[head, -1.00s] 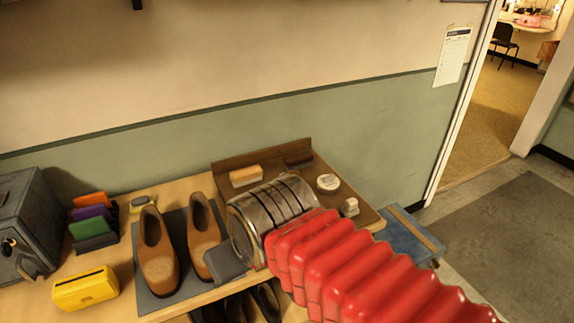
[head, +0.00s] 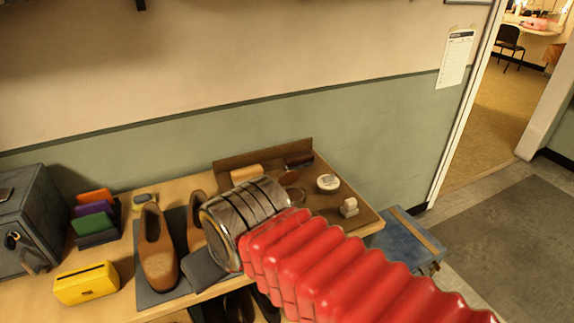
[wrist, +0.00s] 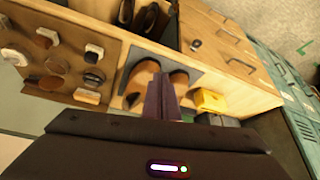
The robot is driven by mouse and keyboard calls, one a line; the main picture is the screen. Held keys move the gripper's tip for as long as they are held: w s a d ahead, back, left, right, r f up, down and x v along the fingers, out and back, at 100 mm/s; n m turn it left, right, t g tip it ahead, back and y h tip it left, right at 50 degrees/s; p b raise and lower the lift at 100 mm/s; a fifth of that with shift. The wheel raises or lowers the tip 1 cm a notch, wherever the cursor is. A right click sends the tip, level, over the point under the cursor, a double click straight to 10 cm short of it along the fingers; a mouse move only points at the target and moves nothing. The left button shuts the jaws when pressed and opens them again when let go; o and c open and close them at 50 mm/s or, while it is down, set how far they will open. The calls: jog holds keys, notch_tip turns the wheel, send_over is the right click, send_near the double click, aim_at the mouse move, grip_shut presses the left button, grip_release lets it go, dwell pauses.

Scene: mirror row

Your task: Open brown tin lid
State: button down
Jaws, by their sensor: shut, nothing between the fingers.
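On the brown board (head: 365,215), a round brown disc (head: 290,178) lies just right of my arm, with another round piece (head: 294,193) partly hidden at its near side. In the wrist view two brown round pieces, one lighter (wrist: 57,65) and one darker (wrist: 51,82), lie side by side on the board. I cannot tell which is tin and which is lid. My gripper (wrist: 162,90) is shut and empty. It points towards the brown shoes, away from the round pieces. In the head view my arm hides part of the board.
A white-topped tin (head: 328,183), a pale block (head: 349,207) and brushes (head: 247,172) share the board. Brown shoes (head: 157,250) stand on a grey mat. A yellow box (head: 86,283) and a grey cabinet (head: 27,220) are at left. A blue case (head: 410,240) sits right of the bench.

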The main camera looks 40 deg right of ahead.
jog(key=w+d+r+m, duration=0.5)
jog(key=w, duration=0.2)
jog(key=m+g, duration=0.3)
jog(key=m, duration=1.3)
send_over(287, 175)
jog(key=s, duration=0.2)
jog(key=shift+w+d+r+h, duration=0.2)
jog(key=shift+d+h, duration=0.2)
jog(key=shift+d, duration=0.05)
jog(key=shift+f, duration=0.1)
jog(key=x, duration=1.3)
jog(key=shift+w+f, duration=0.25)
jog(key=shift+w, duration=0.05)
jog(key=shift+f, duration=0.1)
